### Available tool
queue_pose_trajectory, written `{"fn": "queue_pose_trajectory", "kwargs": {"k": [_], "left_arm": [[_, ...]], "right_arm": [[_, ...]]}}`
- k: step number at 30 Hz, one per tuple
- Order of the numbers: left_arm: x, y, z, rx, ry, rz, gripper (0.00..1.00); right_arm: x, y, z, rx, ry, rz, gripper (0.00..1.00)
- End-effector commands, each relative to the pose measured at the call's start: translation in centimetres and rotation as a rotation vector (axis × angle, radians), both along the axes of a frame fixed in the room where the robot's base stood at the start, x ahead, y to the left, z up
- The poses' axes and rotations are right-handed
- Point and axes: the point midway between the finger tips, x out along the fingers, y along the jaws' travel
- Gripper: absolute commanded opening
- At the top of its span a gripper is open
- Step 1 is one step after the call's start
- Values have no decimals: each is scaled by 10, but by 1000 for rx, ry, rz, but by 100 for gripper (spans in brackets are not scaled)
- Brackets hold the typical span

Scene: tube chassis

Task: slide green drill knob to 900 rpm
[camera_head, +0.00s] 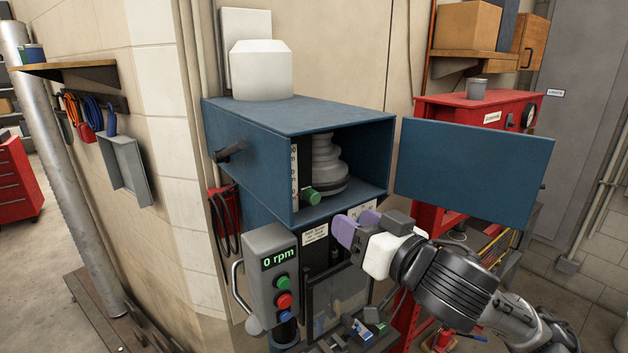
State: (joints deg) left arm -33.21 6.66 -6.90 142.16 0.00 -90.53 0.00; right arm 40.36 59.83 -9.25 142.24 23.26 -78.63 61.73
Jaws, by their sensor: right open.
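The green knob (312,196) sits near the bottom of a vertical white scale (294,178) inside the open blue drill housing (285,119). Stepped grey pulleys (327,167) stand to its right. The control box (271,281) below reads "0 rpm" on its display (278,259). The numbers on the scale are too small to read. My right gripper (347,228) is open and empty, with purple fingertips, in front of the housing, below and to the right of the knob and apart from it. My left gripper is not in view.
The housing's blue door (473,170) stands swung open to the right, above my right arm. A grey handle (238,287) sticks out left of the control box. A red cabinet (477,108) stands behind the door. A clear guard (336,297) is below the gripper.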

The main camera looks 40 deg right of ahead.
Motion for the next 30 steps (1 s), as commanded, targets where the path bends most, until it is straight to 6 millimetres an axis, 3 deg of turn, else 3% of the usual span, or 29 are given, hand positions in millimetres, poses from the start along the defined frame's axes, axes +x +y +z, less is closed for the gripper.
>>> {"fn": "queue_pose_trajectory", "kwargs": {"k": [1,6,18,24,30], "left_arm": [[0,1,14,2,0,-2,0],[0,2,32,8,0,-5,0],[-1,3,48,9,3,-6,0],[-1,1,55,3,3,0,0],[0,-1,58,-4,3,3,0]], "right_arm": [[2,0,5,-2,6,1,53],[7,0,3,-7,6,4,53],[79,-6,1,-4,3,4,53],[102,-8,0,-5,3,3,53],[113,-9,0,-7,1,3,53]]}}
